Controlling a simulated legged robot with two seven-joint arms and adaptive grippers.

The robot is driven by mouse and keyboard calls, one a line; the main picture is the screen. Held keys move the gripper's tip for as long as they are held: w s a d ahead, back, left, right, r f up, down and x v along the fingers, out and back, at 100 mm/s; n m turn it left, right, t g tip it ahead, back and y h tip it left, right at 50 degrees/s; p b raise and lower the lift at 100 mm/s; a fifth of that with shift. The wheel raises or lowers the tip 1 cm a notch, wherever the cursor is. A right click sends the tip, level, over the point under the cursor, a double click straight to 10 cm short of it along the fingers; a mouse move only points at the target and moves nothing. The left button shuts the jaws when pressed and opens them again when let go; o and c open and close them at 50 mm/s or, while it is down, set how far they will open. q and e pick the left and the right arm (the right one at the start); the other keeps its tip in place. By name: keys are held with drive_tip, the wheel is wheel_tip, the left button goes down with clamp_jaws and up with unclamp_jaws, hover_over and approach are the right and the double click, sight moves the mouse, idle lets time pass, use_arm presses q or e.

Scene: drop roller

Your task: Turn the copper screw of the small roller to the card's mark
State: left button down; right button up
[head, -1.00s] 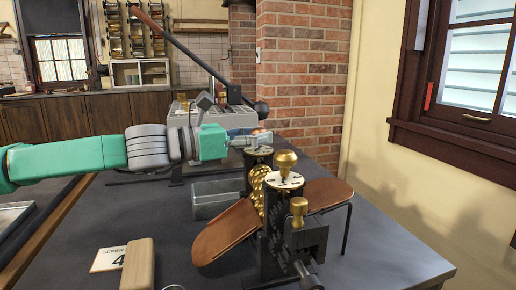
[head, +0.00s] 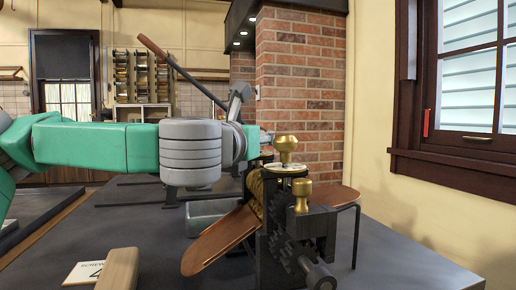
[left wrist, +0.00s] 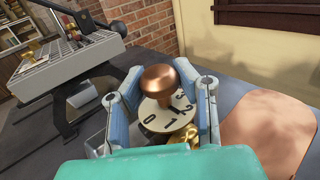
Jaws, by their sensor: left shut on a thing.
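The small roller (head: 278,225) stands on the bench with gears and brown curved side boards. In the left wrist view the copper screw (left wrist: 157,80) stands above a pale dial (left wrist: 166,118) reading 0, 1, 2, 3. My left gripper (left wrist: 171,84) is shut on the copper screw, one finger on each side. In the head view my arm largely hides this gripper. The card (head: 82,273) shows "SCREW" and a 4, partly covered. My right gripper is not in view.
A wooden block (head: 118,270) covers part of the card. A metal tray (head: 208,210) sits behind the roller. A lever machine (left wrist: 68,62) stands at the back left. The bench front right is clear. A brick pillar (head: 300,90) and window wall bound the right.

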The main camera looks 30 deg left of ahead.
use_arm(q)
drive_tip(key=shift+n+g+y+b, duration=0.3)
drive_tip(key=shift+n+y, duration=0.5)
drive_tip(key=shift+y, duration=0.6)
drive_tip(key=c, duration=1.2)
unclamp_jaws()
drive_tip(key=shift+a, duration=0.1)
drive_tip(key=shift+o, duration=0.2)
drive_tip(key=v, duration=1.2)
drive_tip(key=shift+w, duration=0.1)
